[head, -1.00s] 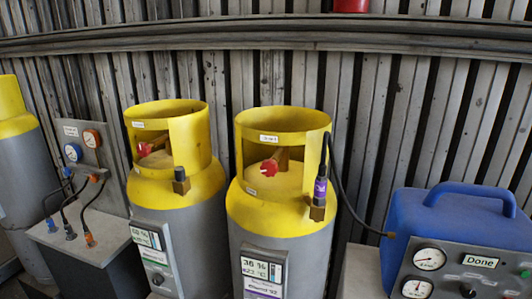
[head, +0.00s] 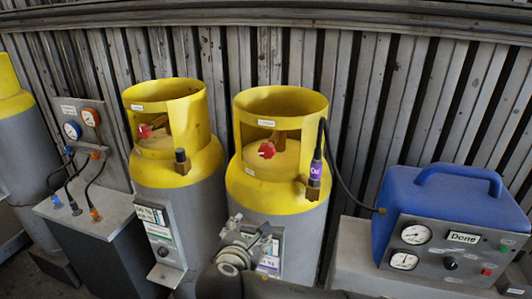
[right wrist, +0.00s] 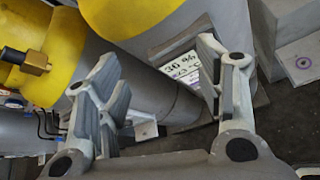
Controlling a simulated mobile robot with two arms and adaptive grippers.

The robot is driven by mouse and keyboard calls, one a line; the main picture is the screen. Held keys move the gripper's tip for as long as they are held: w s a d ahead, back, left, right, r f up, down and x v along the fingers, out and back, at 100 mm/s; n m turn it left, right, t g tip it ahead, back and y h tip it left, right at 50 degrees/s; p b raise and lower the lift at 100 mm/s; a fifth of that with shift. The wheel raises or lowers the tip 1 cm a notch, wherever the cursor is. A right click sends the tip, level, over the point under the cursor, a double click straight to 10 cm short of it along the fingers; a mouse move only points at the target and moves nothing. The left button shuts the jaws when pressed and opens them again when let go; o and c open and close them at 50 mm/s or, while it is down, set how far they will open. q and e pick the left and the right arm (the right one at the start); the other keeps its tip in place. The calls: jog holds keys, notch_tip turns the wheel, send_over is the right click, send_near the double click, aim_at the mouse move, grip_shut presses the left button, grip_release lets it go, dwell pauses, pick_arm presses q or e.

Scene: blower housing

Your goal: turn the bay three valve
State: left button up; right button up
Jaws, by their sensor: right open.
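Two grey cylinders with yellow collars stand side by side, each with a red valve handle inside its collar. The right cylinder's red valve (head: 267,150) and the left cylinder's red valve (head: 145,131) both show in the head view. I cannot read which one is bay three. My right gripper (head: 245,242) is in front of the right cylinder (head: 255,185), low and well below its valve. In the right wrist view my right gripper (right wrist: 168,68) has its fingers wide apart and empty, with a label panel (right wrist: 182,68) beyond them. My left gripper is out of view.
A black hose with a purple-labelled connector (head: 315,172) runs from the right cylinder to a blue machine (head: 440,215) showing "Done". A gauge panel (head: 80,135) with hoses stands at left. A ribbed metal wall is behind the cylinders.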

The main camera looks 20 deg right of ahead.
aim_at(266, 154)
jog(key=w+d+r+n+t+h, duration=0.1)
jog(key=w+r+n+t+h, duration=0.15)
jog(key=r, duration=0.35)
jog(key=w+d+r+n+t+h, duration=0.1)
jog(key=w+d+r+n+h, duration=0.15)
jog(key=r, duration=0.35)
jog(key=p+x, duration=0.1)
jog(key=x, duration=0.2)
jog(key=p+x, duration=0.1)
jog(key=x, duration=0.2)
jog(key=p+x, duration=0.1)
jog(key=x, duration=0.2)
jog(key=shift+w+a+r+p, duration=0.2)
jog(key=shift+a+r+p, duration=0.15)
jog(key=shift+p, duration=0.05)
jog(key=shift+x, duration=0.85)
jog(key=shift+f, duration=0.15)
jog(key=shift+a, duration=0.1)
jog(key=c, duration=1)
